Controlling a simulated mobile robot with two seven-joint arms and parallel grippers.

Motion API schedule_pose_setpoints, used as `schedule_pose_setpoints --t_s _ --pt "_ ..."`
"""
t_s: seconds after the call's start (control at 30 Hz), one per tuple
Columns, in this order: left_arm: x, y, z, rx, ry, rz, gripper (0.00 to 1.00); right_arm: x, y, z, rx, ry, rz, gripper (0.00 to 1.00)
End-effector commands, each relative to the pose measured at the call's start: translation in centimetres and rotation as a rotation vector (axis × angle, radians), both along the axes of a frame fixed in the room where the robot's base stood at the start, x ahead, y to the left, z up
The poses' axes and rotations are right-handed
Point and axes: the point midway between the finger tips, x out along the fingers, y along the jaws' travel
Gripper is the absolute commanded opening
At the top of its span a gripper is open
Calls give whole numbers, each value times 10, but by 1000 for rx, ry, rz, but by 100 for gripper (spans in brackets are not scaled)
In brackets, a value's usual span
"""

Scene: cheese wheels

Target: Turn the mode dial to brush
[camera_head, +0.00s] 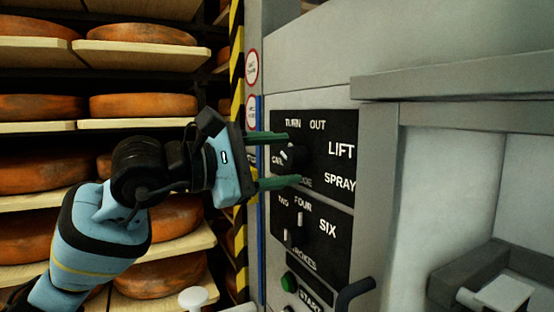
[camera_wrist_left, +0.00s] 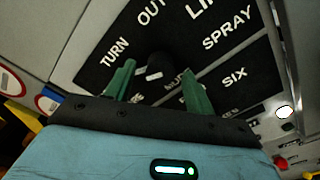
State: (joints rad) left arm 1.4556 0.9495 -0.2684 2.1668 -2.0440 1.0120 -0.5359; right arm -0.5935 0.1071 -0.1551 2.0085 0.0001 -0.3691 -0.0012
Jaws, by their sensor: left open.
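The mode dial (camera_head: 296,154) is a round black knob on a black panel, with a short white mark on its left part. Around it I read TURN, OUT, LIFT and SPRAY; a label at its left is partly legible, and MODE below is partly covered. I cannot read BRUSH anywhere. My left gripper (camera_head: 293,158) is open, its green fingers above and below the dial, without a clear grip. In the left wrist view the dial (camera_wrist_left: 157,64) shows between and just beyond the fingertips (camera_wrist_left: 160,72). Contact cannot be told. My right gripper is not in view.
A lower black panel (camera_head: 335,250) has slider-like white marks and the labels FOUR and SIX. Below are a green start button (camera_head: 289,282) and a dark handle (camera_head: 356,293). Shelves with orange cheese wheels (camera_head: 142,105) stand at left. A grey ledge (camera_head: 455,75) juts out at right.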

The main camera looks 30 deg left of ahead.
Motion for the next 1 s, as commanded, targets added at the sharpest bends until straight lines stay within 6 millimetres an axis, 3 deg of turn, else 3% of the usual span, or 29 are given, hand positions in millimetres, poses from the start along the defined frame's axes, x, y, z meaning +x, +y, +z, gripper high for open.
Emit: schedule_pose_setpoints --t_s 0.17,0.6,1.0 --pt "-5 4 -1 -1 0 1 54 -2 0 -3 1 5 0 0" --pt "-57 35 -3 1 3 3 54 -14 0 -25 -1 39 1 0" --pt "-68 40 0 0 0 0 54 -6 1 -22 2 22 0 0"
